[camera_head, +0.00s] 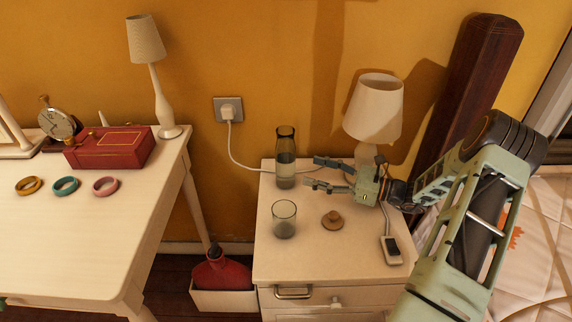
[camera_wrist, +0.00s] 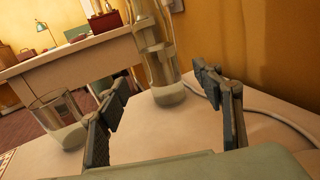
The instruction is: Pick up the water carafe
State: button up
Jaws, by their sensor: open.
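The water carafe (camera_head: 286,158) is a tall clear glass vessel with a darker neck. It stands upright at the back left of the white nightstand (camera_head: 262,262). My gripper (camera_head: 311,172) is open and empty just to the right of the carafe, level with its body, its fingers pointing left at it. In the wrist view the carafe (camera_wrist: 160,65) stands beyond and between the two fingertips (camera_wrist: 165,90), apart from them. A drinking glass (camera_head: 284,219) stands nearer the front of the nightstand. It shows at the left in the wrist view (camera_wrist: 62,120), outside the left finger.
A lamp (camera_head: 374,108) stands behind my gripper. A brown stopper-like object (camera_head: 332,220) and a phone (camera_head: 391,248) lie on the nightstand. A white cable (camera_head: 240,160) runs from the wall socket behind the carafe. A white table (camera_head: 75,235) stands to the left.

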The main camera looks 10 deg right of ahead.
aim_at(294, 163)
jog(key=x, duration=0.4)
jog(key=shift+a+b, duration=0.15)
jog(key=shift+b, duration=0.25)
jog(key=x, duration=0.2)
jog(key=b+x, duration=0.1)
jog(key=r+x, duration=0.1)
jog(key=x, duration=0.1)
jog(key=shift+w+a+b, duration=0.2)
jog(key=shift+b, duration=0.2)
jog(key=shift+c, duration=0.6)
grip_shut()
